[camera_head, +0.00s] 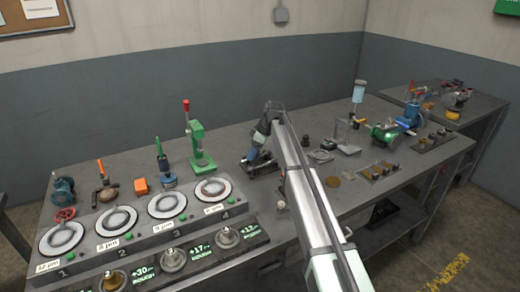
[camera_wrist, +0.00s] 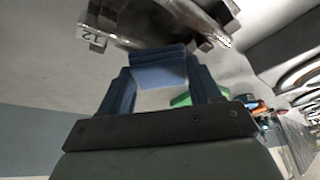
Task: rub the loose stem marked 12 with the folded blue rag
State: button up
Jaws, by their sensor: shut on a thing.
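My gripper (camera_wrist: 160,78) is shut on the folded blue rag (camera_wrist: 158,69), which sits between its two blue fingers in the wrist view. Just beyond the rag is a grey metal stem (camera_wrist: 160,18) with a white tag (camera_wrist: 92,39) reading 12, seen upside down. The rag overlaps the stem's near edge in this view; I cannot tell whether they touch. In the head view my gripper is small and dark over a black holder (camera_head: 262,166) at mid-bench. The rag and tag cannot be made out there.
Left of my arm, a panel (camera_head: 150,222) carries several numbered round plates. A green press (camera_head: 200,150) with a red knob stands behind it. Right of my arm are a stand with a clear cylinder (camera_head: 357,95), a green motor (camera_head: 384,133) and a blue vise-like machine (camera_head: 410,115).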

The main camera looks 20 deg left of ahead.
aim_at(265, 154)
jog(key=s+a, duration=0.3)
jog(key=shift+s+a, duration=0.2)
jog(key=shift+s, duration=0.05)
jog(key=shift+w+d, duration=3.5)
jog(key=shift+w, duration=0.1)
jog(key=shift+w+d+r, duration=0.1)
jog(key=shift+r, duration=0.05)
notch_tip(265, 154, up, 8)
